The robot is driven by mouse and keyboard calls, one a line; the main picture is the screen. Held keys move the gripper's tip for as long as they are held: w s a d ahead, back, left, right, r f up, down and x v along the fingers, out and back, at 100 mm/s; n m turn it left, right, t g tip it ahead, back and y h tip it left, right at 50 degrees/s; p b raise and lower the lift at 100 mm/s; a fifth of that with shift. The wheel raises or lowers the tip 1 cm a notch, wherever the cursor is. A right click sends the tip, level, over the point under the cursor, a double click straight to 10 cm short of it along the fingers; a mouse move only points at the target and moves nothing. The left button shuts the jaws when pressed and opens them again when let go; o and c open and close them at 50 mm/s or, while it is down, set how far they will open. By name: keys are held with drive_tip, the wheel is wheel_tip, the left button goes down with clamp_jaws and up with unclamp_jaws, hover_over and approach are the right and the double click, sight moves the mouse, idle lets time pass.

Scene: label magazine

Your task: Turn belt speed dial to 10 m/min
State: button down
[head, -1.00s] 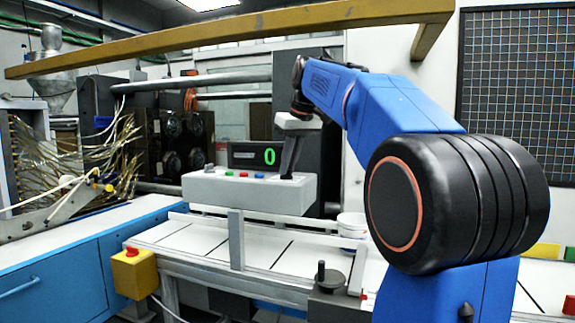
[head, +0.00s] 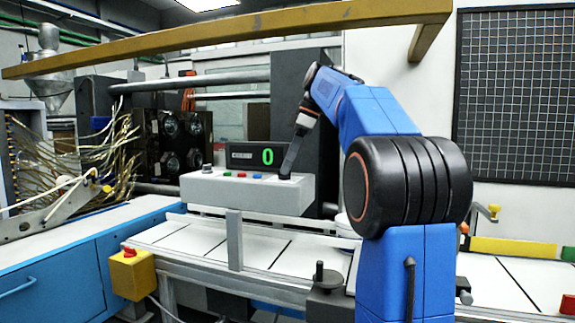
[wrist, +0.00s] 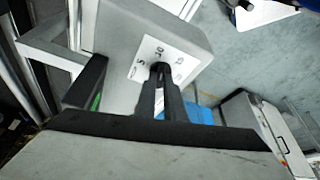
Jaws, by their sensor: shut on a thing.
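The belt speed dial sits at the right end of the grey control box (head: 235,195). Its white scale plate (wrist: 147,56) shows in the wrist view, with marks that look like 5, 10 and a partly covered 15. My gripper (head: 286,175) points down onto the right end of the box top. In the wrist view my gripper (wrist: 161,70) is shut on the dial's knob, which the fingertips mostly hide. I cannot tell which mark the knob points at. The display (head: 250,156) behind the box reads a green 0.
Several coloured buttons (head: 242,175) line the box top left of my gripper. A yellow box with a red button (head: 131,273) stands at the front left. The white conveyor (head: 200,240) runs below. A yellow beam (head: 230,38) crosses above my arm.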

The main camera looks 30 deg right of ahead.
drive_tip(key=shift+n+g, duration=0.4)
drive_tip(key=shift+n, duration=0.7)
drive_tip(key=c, duration=1.8)
unclamp_jaws()
drive_tip(key=shift+d, duration=0.1)
drive_tip(key=shift+c, duration=0.2)
